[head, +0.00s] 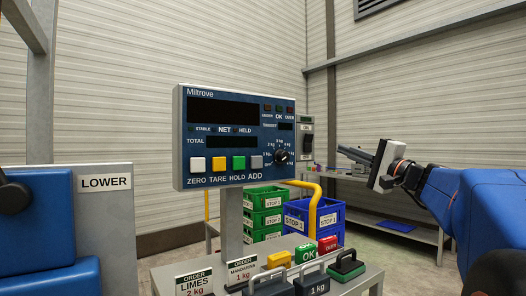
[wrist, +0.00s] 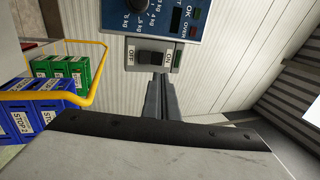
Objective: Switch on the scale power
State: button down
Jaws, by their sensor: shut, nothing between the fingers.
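The scale's blue panel (head: 235,135) stands on a post, with its displays dark. A grey power switch box (head: 306,138) is fixed at the panel's right side. In the wrist view the box shows a dark rocker switch (wrist: 151,57) between an OFF label (wrist: 131,56) and an ON label (wrist: 177,58). My gripper (head: 341,150) is shut and empty, pointing left toward the box, with a visible gap in the head view. In the wrist view its fingertips (wrist: 161,77) appear just below the rocker's ON end. The rocker's tilt is hard to tell.
Green crates (head: 264,208) and blue crates (head: 315,220) stand behind the post, with a yellow rail (head: 314,205) beside them. Order signs, coloured weights and handled blocks sit on the counter (head: 368,280) below. A grey bench (head: 400,222) stands behind my arm.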

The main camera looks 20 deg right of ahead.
aim_at(310, 136)
jog(key=x, duration=1.2)
jog(key=shift+r, duration=0.1)
jog(key=shift+w+a+r+g, duration=0.1)
jog(key=shift+w+g, duration=0.1)
jog(key=shift+g, duration=0.1)
jog(key=shift+s, duration=0.1)
jog(key=v, duration=1.7)
jog(key=shift+s, duration=0.1)
dwell(0.5)
